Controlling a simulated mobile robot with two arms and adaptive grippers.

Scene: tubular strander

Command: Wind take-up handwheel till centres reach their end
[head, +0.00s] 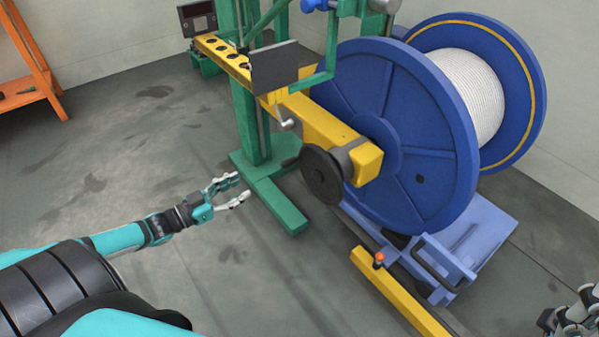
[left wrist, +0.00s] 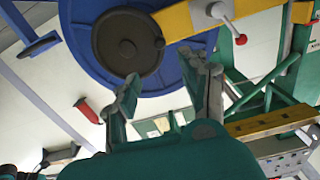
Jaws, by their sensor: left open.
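The take-up handwheel (head: 322,176) is a dark disc on the near end of the yellow arm (head: 318,125), beside the blue reel (head: 415,150) wound with pale strand (head: 468,90). My left gripper (head: 238,190) is open and empty, left of the handwheel and apart from it, above the floor. The left wrist view shows the handwheel (left wrist: 127,48) beyond the open fingers (left wrist: 165,85) of that gripper. My right gripper (head: 572,318) shows only in part at the bottom right corner, and its fingers are unclear. The centres are hidden at the reel's hub.
A green post (head: 243,110) with a foot (head: 275,205) stands behind my left gripper. A yellow rail (head: 400,292) with an orange knob (head: 379,258) lies low in front of the reel. An orange rack (head: 28,60) stands far left. The floor (head: 110,160) at left is open.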

